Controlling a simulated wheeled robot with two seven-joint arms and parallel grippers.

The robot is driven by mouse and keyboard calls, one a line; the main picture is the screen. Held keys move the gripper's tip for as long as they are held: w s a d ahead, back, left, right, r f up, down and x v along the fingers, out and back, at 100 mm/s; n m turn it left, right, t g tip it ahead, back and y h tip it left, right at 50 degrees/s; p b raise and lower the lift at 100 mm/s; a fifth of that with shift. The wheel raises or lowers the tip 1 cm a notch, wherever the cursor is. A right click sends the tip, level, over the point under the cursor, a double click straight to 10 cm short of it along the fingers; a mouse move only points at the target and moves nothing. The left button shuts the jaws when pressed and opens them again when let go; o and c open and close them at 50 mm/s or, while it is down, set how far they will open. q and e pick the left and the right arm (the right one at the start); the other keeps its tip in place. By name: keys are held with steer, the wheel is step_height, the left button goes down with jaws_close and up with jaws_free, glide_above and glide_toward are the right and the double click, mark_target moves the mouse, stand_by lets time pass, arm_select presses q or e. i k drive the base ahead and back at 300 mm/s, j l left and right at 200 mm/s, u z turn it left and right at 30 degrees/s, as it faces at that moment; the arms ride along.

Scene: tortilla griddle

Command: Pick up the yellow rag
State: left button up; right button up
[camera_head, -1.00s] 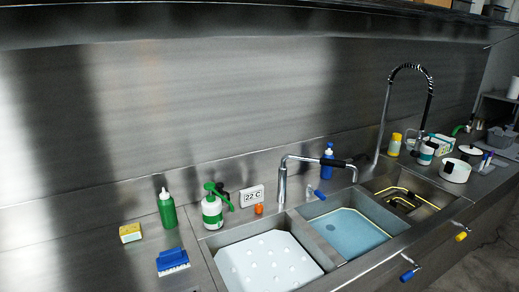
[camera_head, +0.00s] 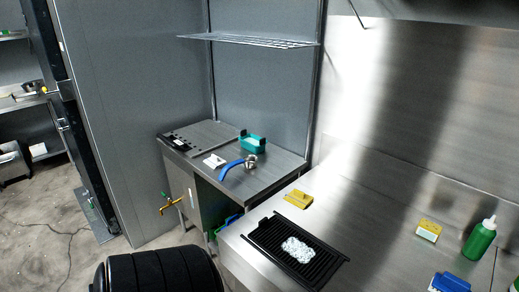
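A folded yellow cloth-like item (camera_head: 299,199), which looks like the yellow rag, lies on the steel counter just behind a black ribbed tray. A small darker mark shows on its top. A yellow and white sponge-like block (camera_head: 429,231) lies farther right on the same counter. Neither of my grippers shows in this view. Nothing is seen touching the yellow item.
The black ribbed tray (camera_head: 262,243) holds a crumpled silvery-white wad (camera_head: 298,249). A lower side table (camera_head: 285,166) holds a teal container (camera_head: 253,143) and blue-handled tool (camera_head: 231,168).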

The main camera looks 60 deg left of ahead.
mark_target(300, 199)
steer(key=u, duration=1.65)
steer(key=i+j+z, duration=0.1)
steer(key=j, duration=0.25)
steer(key=i+j+z, duration=0.25)
steer(key=i+j, duration=0.15)
steer(key=j, duration=0.35)
steer(key=i+j+z, duration=0.1)
steer(key=j, duration=0.25)
steer(key=i+j+z, duration=0.1)
steer(key=j, duration=0.35)
steer(key=i+l, duration=0.05)
steer(key=i, duration=0.05)
